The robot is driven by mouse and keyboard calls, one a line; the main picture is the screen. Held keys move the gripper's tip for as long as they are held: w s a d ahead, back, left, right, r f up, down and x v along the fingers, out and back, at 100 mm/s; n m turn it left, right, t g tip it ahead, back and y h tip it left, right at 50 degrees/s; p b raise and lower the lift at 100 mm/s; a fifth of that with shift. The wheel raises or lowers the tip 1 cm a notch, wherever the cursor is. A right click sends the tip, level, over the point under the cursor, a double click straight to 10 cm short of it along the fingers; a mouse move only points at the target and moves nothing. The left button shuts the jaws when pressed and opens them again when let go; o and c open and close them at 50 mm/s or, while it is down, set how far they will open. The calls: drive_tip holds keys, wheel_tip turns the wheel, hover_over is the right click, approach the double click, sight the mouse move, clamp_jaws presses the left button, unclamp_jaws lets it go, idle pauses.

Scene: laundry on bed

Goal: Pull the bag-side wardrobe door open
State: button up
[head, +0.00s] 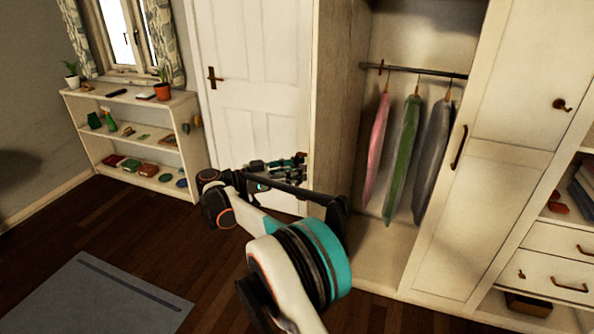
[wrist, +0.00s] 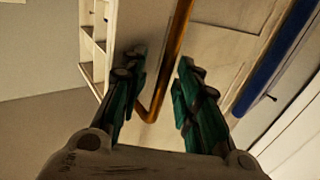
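The wardrobe's left door (head: 337,95) looks swung out, its panel seen nearly edge-on beside the open hanging space. The right door (head: 488,190) is shut, with a dark handle (head: 459,147). My gripper (head: 287,168) is left of the swung-out panel, partly behind my arm. In the wrist view, the fingers of my gripper (wrist: 160,72) are apart, with a bronze bar handle (wrist: 178,62) running between them against a pale panelled surface (wrist: 215,45). A gap shows on the right of the handle; whether the left finger touches it I cannot tell. No bag is visible.
Pink, green and grey clothes (head: 404,155) hang inside the wardrobe. A white room door (head: 250,70) is behind my gripper, and a low shelf (head: 135,100) stands at left. A grey mat (head: 90,300) lies on the dark floor, which is otherwise clear at front left.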

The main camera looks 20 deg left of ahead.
drive_tip(key=v, duration=1.2)
idle(0.4)
